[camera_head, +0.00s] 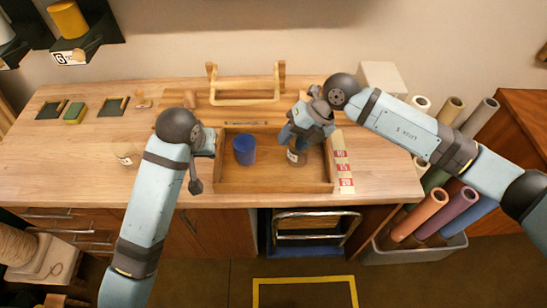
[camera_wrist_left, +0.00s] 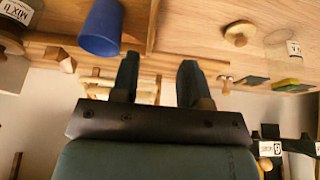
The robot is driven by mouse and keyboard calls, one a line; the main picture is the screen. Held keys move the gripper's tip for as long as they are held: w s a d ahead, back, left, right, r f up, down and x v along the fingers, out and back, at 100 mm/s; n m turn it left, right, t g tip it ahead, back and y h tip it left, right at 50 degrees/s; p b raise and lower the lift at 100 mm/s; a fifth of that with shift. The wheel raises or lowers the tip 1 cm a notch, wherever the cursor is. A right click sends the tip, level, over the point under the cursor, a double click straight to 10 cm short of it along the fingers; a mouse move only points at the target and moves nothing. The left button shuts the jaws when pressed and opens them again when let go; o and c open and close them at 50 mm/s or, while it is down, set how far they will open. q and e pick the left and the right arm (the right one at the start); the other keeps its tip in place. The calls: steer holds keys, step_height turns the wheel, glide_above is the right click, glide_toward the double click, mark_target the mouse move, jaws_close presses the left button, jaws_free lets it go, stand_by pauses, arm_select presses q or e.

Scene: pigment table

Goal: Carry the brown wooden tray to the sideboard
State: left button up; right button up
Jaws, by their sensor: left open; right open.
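The brown wooden tray (camera_head: 270,187) sits on the workbench near its front edge. A blue cup (camera_head: 244,149) and a labelled glass jar (camera_head: 296,156) stand inside it. My left gripper (camera_head: 207,143) is at the tray's left wall; its fingertips are largely hidden by my own arm in the head view. In the left wrist view my left gripper (camera_wrist_left: 158,75) is open, with the tray wall (camera_wrist_left: 153,25) ahead between its fingers and the blue cup (camera_wrist_left: 101,28) to one side. My right gripper (camera_head: 301,132) is open, above and behind the jar; its fingertips are partly hidden.
A wooden rack (camera_head: 246,98) stands behind the tray. A red-and-white label strip (camera_head: 343,170) lies at its right. Another jar (camera_head: 127,158) and a green-yellow block (camera_head: 75,113) are on the left. Rolls (camera_head: 420,214) fill a bin at right. A reddish wooden cabinet (camera_head: 523,112) stands far right.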

mark_target(329, 150)
arm_select(q)
steer(key=w+r, duration=0.1)
steer(key=w+d+r, duration=0.1)
steer(key=shift+w+d, duration=0.1)
steer(key=shift+w, duration=0.25)
arm_select(e)
steer(key=w+d+m+t+h, duration=0.1)
steer(key=w+d+h, duration=0.4)
steer(key=d, duration=0.6)
steer(key=shift+w+d+h, duration=0.15)
steer(key=shift+w+h, duration=0.25)
steer(key=shift+h, duration=0.4)
arm_select(q)
steer(key=shift+f, duration=0.1)
arm_select(e)
steer(key=shift+f, duration=0.15)
arm_select(q)
steer(key=x, duration=1.3)
steer(key=shift+w+f, duration=0.2)
steer(key=shift+f, duration=0.1)
arm_select(e)
step_height(329, 150, down, 14)
steer(key=shift+r, duration=0.15)
arm_select(q)
jaws_close()
arm_select(e)
jaws_close()
